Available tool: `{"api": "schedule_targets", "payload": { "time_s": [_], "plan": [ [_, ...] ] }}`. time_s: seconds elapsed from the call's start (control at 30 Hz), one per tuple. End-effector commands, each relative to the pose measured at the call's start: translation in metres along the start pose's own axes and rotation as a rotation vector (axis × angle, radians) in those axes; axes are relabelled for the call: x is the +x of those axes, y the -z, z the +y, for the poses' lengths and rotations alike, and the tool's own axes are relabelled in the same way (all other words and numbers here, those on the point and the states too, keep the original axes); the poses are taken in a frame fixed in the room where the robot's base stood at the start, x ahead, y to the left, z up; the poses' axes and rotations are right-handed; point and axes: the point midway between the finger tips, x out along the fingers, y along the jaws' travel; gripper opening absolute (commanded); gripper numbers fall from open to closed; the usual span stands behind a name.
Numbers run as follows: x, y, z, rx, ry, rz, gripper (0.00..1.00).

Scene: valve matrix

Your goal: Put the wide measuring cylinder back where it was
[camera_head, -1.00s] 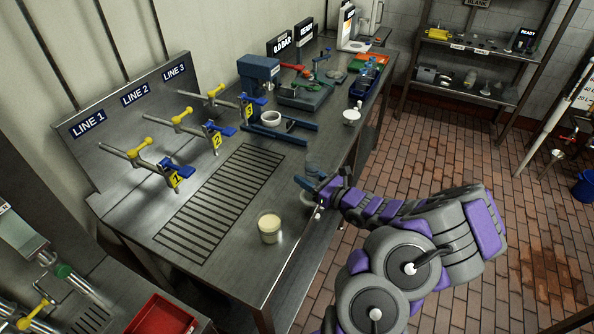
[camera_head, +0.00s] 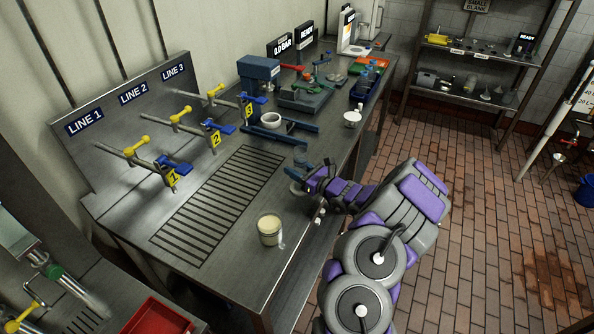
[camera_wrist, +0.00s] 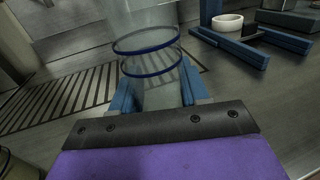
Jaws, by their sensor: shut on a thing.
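A clear, wide measuring cylinder (camera_wrist: 147,50) with blue rings stands between my gripper's blue fingers in the wrist view. My gripper (camera_wrist: 157,88) is shut on it; its top runs out of that picture. In the head view my gripper (camera_head: 302,178) is over the right part of the steel bench, right of the slotted drain grate (camera_head: 222,200). The cylinder is faint there. Whether its base touches the bench cannot be told.
A clear vessel of cream-coloured contents (camera_head: 270,230) stands on the bench near its front edge. A blue press (camera_head: 258,80) with a white ring (camera_head: 271,120) stands behind my gripper. A white funnel-like dish (camera_head: 352,118) is at the right edge. Three yellow-handled valves line the left.

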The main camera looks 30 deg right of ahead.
Motion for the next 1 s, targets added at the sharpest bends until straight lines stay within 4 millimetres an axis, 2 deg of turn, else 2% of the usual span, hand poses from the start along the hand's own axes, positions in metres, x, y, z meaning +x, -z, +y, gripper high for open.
{"api": "schedule_targets", "payload": {
  "time_s": [0.17, 0.2, 0.47, 0.77, 0.87, 1.0],
  "plan": [
    [0.0, 0.0, 0.0, 0.001, 0.0, 0.001, 0.05],
    [0.0, 0.001, 0.0, 0.002, 0.0, 0.001, 0.46],
    [-0.001, 0.001, -0.001, 0.003, 0.0, 0.001, 0.7],
    [-0.002, -0.001, -0.001, 0.002, 0.001, 0.001, 0.7],
    [-0.012, -0.001, -0.002, 0.002, 0.004, 0.001, 0.7],
    [-0.038, -0.003, -0.003, 0.003, 0.006, -0.001, 0.7]
  ]
}}
